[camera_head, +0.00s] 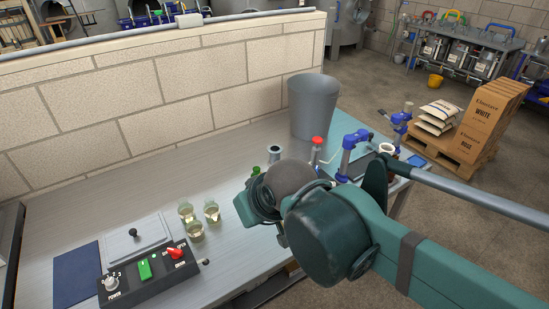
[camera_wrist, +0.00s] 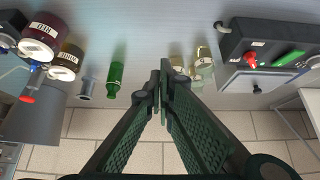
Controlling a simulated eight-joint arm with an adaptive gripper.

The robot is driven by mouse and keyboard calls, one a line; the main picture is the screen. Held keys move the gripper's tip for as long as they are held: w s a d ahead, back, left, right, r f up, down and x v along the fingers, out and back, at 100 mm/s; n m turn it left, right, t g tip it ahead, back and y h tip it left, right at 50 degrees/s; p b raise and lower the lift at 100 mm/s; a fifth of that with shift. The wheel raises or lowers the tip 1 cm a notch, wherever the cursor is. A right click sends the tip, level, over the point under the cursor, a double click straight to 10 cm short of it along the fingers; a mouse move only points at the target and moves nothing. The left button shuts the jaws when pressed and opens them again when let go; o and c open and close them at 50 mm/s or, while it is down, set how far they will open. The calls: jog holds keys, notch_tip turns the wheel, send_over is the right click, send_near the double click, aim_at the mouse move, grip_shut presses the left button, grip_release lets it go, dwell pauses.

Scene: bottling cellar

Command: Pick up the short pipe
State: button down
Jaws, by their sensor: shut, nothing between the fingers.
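The short pipe looks to be the small grey upright cylinder with a dark open top (camera_head: 274,154) on the bench, in front of the grey bin. In the wrist view it shows as a grey tube (camera_wrist: 86,88) at left, beyond the green bottle. My gripper (camera_wrist: 162,72) is shut and empty in the wrist view, its fingertips between the green bottle and the glasses. The pipe lies to the left of the fingers there, apart from them. In the head view my arm hides the fingers.
A green bottle (camera_wrist: 116,76) stands between pipe and fingers. Several glasses (camera_head: 196,229) stand left of my arm. A control box (camera_head: 146,275), grey bin (camera_head: 313,105), red-topped tool (camera_head: 317,142) and blue clamp device (camera_head: 352,145) share the bench. A block wall (camera_head: 215,80) runs behind.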

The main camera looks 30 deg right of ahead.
jog(key=c, duration=3.2)
grip_release()
jog(key=shift+c, duration=0.2)
jog(key=o, duration=1.8)
jog(key=shift+w+r, duration=0.1)
